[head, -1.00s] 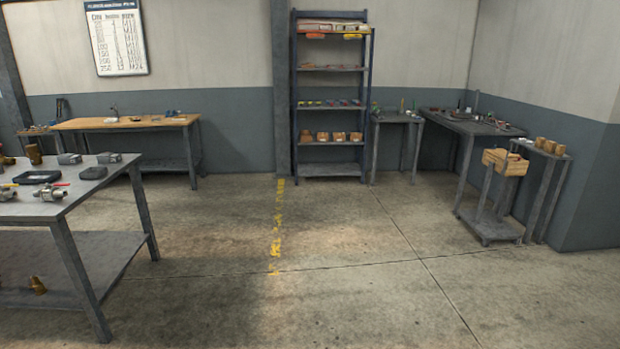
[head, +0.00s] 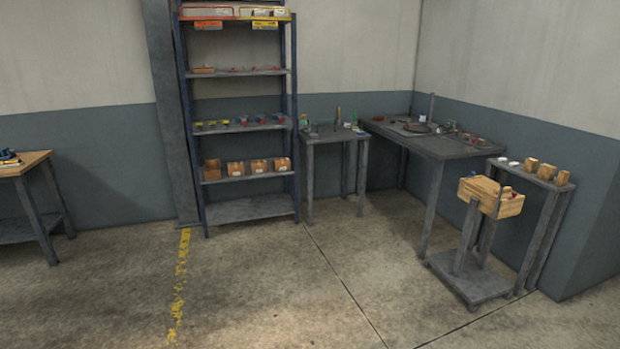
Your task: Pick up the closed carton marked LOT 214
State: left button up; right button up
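Several small brown cartons (head: 247,168) stand in a row on a low shelf of the rack. The leftmost carton (head: 211,170) looks taller or open at the top; the others look closed, with small pale labels. The labels are too small to read, so I cannot tell which is LOT 214. More small brown boxes (head: 547,172) stand on a narrow grey stand at the right. Neither of my grippers is in view.
The blue-and-grey rack (head: 250,209) stands against the back wall. Right of it are a small grey table (head: 335,135), a larger grey table (head: 430,145) and a cart (head: 470,280) with a wooden crate (head: 492,197). The floor (head: 260,280) ahead is clear.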

aim_at(281, 164)
jog(key=u, duration=0.1)
jog(key=i, duration=3.15)
jog(key=u, duration=0.3)
jog(key=i, duration=1.65)
jog(key=u, duration=0.25)
